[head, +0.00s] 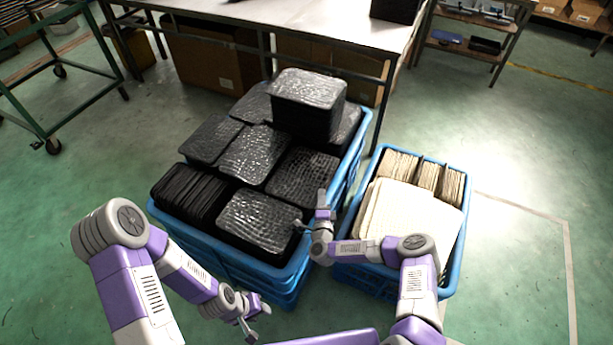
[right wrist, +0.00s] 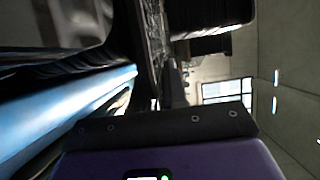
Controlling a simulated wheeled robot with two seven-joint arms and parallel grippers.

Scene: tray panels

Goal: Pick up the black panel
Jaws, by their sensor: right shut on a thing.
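Black textured panels lie in stacks in the large blue crate (head: 228,262). My right gripper (head: 303,226) is at the right edge of the front black panel (head: 258,220) and is shut on it. In the right wrist view the panel (right wrist: 154,45) runs edge-on up from the dark gripper finger (right wrist: 174,88). The panel appears to lie level on or just above its stack; I cannot tell which. My left gripper (head: 252,320) is in front of the crate, away from the panels. Its jaw opening is too small to judge.
A smaller blue crate (head: 452,262) with cream panels (head: 410,218) stands close on the right. A taller black stack (head: 307,100) rises at the back of the large crate. A workbench (head: 290,22) stands behind.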

